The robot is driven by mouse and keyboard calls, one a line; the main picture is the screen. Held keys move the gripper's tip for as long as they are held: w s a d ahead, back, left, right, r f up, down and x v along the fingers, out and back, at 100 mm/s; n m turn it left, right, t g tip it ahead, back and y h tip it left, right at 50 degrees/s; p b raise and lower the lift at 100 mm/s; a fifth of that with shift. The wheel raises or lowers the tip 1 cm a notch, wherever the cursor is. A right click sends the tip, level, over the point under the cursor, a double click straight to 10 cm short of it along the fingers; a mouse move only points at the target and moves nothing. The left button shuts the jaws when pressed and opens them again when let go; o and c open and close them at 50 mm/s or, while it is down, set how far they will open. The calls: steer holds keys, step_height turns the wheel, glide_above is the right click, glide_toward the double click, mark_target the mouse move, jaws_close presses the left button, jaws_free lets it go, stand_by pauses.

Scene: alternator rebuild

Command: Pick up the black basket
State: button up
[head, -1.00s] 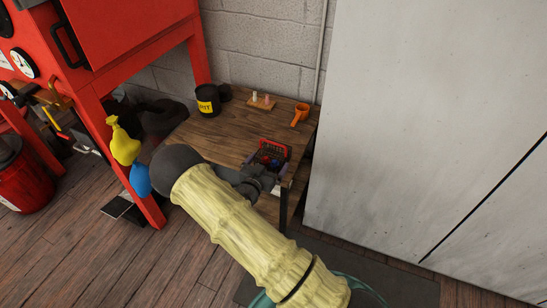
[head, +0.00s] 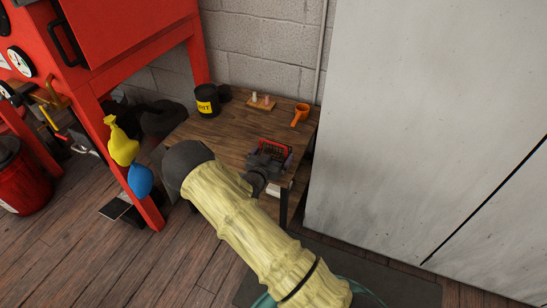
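A small dark basket with a red part along its back (head: 274,146) sits near the front right corner of the wooden table. My gripper (head: 267,163) is at the near side of the basket and overlaps it in the picture, hiding its front and most of its contents. The gripper is small and dark here, so I cannot tell whether its fingers are apart, or whether they touch the basket.
The wooden table (head: 222,134) also holds a black tin with a yellow label (head: 207,100), a dark cup (head: 224,93), a small wooden board with pegs (head: 262,103) and an orange cup (head: 301,115). A grey cabinet (head: 420,120) stands close on the right.

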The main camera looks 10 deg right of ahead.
steer(key=c, duration=0.6)
step_height(320, 180, up, 10)
steer(key=p, duration=0.3)
stand_by(0.3)
